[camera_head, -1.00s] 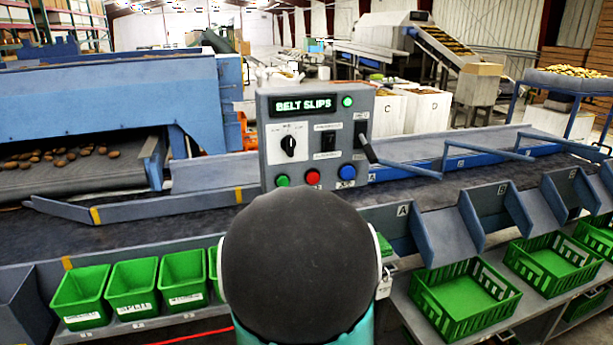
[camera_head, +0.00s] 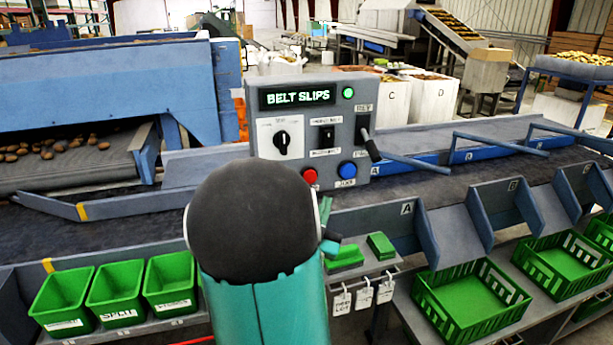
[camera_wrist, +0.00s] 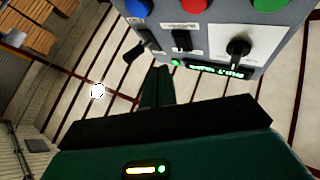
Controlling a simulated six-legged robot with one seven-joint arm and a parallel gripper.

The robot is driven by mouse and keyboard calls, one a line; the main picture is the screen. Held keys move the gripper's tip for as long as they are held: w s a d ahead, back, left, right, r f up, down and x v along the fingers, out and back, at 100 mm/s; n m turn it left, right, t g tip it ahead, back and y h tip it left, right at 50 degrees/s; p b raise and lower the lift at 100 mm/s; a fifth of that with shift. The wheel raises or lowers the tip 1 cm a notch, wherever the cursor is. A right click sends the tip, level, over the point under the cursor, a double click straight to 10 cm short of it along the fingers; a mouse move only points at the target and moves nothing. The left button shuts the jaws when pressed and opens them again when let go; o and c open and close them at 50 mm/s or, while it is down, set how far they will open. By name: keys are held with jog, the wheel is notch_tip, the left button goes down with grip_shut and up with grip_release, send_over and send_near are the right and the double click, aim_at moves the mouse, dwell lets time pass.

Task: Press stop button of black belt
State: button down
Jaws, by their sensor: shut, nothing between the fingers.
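The grey control panel (camera_head: 245,115) stands over the black belt (camera_head: 110,232), its display reading "BELT SLIPS". Its red button (camera_head: 310,176) and blue button (camera_head: 347,169) show on the lower front. The green button is hidden behind my arm in the head view. In the wrist view the picture is turned over, and the blue button (camera_wrist: 138,7), red button (camera_wrist: 194,5) and green button (camera_wrist: 272,5) line the top edge. My gripper (camera_wrist: 158,72) is shut and empty, its fingers appearing apart from the buttons. In the head view my arm mostly hides it.
The panel also carries a rotary knob (camera_head: 282,142), a black switch (camera_head: 327,136), a side lever (camera_head: 370,146) and a lit green lamp (camera_head: 348,93). Green bins (camera_head: 170,285) stand front left, green crates (camera_head: 470,290) front right. Tags (camera_head: 363,297) hang from a small shelf below the panel.

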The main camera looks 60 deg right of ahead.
jog(key=shift+a, duration=0.2)
jog(key=shift+r, duration=0.1)
jog(key=w+d, duration=0.6)
dwell(0.5)
jog(key=shift+w+d, duration=0.15)
jog(key=shift+d, duration=0.1)
dwell(1.7)
jog(key=shift+w+d, duration=0.15)
